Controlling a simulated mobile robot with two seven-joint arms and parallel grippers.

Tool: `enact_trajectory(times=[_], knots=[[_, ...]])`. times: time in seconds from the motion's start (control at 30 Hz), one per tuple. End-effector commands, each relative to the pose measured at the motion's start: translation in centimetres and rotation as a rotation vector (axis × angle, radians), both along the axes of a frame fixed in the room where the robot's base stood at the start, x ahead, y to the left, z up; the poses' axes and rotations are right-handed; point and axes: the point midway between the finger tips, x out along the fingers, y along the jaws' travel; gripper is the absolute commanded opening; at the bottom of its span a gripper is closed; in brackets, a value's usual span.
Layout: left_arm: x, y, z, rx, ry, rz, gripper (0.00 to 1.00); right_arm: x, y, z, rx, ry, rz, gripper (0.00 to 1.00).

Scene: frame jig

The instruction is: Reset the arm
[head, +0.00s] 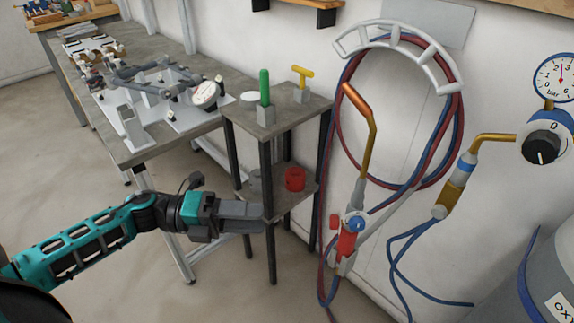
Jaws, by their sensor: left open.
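My left arm (78,240) comes in from the left, teal and black, stretched out low over the floor. My left gripper (258,217) points right, in front of the small side stand (283,121) in the picture. Its grey fingers are seen from the side, and nothing shows between them. It is open. I cannot tell whether it touches the stand's leg. My right arm and gripper do not show.
A long workbench (165,131) with a frame jig (150,85) runs along the wall. The stand bears a green-handled tool (265,87), a yellow T-handle (303,74) and a red cup (295,179). A torch (350,235), hoses (338,115) and a grey cylinder (550,265) are right.

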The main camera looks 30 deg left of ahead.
Motion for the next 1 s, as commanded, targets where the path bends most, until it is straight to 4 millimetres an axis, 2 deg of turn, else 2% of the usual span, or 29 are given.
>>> enact_trajectory(times=[0.23,0.33,0.43,0.53,0.67,0.8,0.9,1.0], knots=[[0.3,-0.3,-0.1,-0.043,0.026,0.041,0.54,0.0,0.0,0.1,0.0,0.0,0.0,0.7],[1.0,-0.9,-0.4,-0.16,0.106,0.161,0.54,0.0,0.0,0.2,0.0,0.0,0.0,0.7],[2.1,-1.2,-1.5,-0.348,0.257,0.355,0.54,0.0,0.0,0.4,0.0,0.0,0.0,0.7],[2.5,-1.2,-3.7,-0.562,0.464,0.571,0.54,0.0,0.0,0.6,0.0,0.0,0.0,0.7],[1.6,-1.8,-8.0,-0.82,0.776,0.828,0.54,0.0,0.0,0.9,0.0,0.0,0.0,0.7],[-1.0,-3.7,-12.6,-1.033,1.107,1.044,0.54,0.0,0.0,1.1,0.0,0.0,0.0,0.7],[-2.9,-5.4,-14.8,-1.126,1.29,1.143,0.54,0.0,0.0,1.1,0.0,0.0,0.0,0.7],[-4.2,-6.6,-16.0,-1.175,1.403,1.199,0.54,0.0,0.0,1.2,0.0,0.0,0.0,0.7]])
